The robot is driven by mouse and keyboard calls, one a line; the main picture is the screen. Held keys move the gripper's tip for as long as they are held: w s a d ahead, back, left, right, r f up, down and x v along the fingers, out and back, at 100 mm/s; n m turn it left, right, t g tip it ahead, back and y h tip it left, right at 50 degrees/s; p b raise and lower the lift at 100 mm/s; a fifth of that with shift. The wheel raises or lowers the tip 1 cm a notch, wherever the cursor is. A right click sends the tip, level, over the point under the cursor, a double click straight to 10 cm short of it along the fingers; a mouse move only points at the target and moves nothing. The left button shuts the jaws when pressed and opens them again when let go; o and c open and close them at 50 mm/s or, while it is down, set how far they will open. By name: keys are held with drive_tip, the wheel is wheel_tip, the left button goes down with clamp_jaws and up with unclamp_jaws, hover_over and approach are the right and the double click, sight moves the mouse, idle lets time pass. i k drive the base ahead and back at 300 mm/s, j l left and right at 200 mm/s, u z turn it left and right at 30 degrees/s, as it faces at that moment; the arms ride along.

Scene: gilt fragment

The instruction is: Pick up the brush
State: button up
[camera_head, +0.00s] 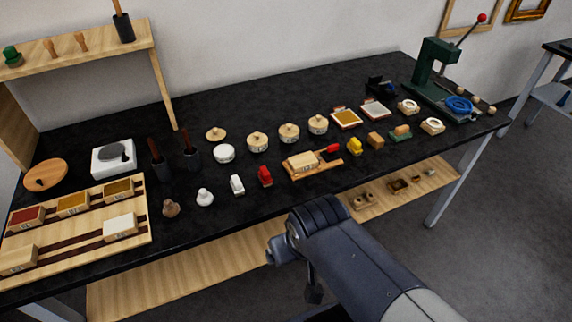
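I cannot make out for certain which thing is the brush. Two dark upright pieces with brown handles, one at left (160,166) and one at right (192,157), stand on the black worktop left of centre. They could be brushes or handles in dark holders. A similar dark holder with a wooden stick (123,27) stands on the raised shelf. My arm reaches in from the bottom, in front of the table. A small dark part below it may be my gripper (313,292); its fingers are not clear. It is apart from everything on the worktop.
The black worktop (262,96) is crowded with lidded pots (289,133), small blocks and stoppers. A wooden tray (75,247) with colour boxes lies at left. A green press (432,68) stands at the far right. A lower wooden shelf (190,275) runs under the table.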

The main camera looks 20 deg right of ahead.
sight(237, 185)
drive_tip(key=i+l+u, duration=0.2)
drive_tip(key=u, duration=0.2)
drive_tip(key=i+l+u, duration=0.15)
drive_tip(key=u, duration=0.2)
drive_tip(key=i+l+u, duration=0.1)
drive_tip(key=l+u, duration=0.3)
